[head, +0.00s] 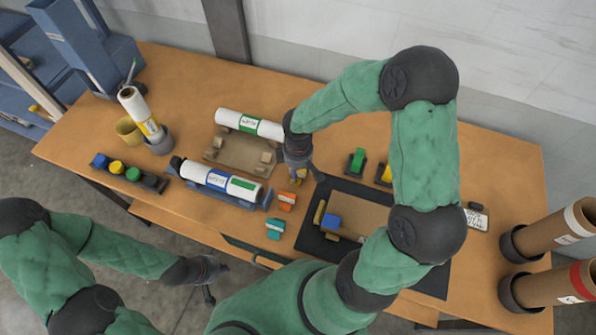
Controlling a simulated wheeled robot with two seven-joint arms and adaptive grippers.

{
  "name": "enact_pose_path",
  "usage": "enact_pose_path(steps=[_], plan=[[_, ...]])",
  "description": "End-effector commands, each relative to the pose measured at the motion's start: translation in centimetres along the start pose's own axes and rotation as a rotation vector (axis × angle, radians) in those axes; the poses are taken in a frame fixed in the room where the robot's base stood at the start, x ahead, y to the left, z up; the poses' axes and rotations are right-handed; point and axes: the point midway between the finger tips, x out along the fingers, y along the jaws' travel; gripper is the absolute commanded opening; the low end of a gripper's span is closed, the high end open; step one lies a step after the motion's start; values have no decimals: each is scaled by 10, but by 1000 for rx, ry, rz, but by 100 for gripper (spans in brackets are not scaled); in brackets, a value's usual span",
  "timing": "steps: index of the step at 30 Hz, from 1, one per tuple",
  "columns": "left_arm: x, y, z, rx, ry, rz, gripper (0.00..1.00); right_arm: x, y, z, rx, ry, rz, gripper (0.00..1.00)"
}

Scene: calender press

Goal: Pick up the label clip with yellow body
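The label clip with yellow body (296,182) lies on the wooden table, mostly hidden under my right gripper (304,179). That gripper points down with its fingers spread, just over the clip; I cannot tell whether it touches it. An orange clip (287,200) and a teal clip (274,229) lie in a line in front of it. My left gripper (217,285) is open and empty, off the front edge of the table.
A white roll on a blue cradle (263,199) stands left of the clips, another roll on a wooden stand (233,157) behind. Green (357,161) and yellow (385,174) items stand behind the mat.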

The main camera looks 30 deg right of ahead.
Motion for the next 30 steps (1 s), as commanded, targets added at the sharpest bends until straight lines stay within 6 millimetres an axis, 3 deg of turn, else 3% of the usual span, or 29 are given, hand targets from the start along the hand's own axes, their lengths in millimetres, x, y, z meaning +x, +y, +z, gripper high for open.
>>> enact_pose_path(steps=[17, 23, 30], plan=[[-2, 1, 0, 0, 0, 0, 0, -8, 0, 0, 0, -1, -1, 18], [-9, 3, 0, 0, 0, 0, 0, -34, 0, 0, 0, 0, 1, 18], [-20, 7, 1, 0, 0, 0, 0, -83, -40, 9, -5, 4, 4, 18]])
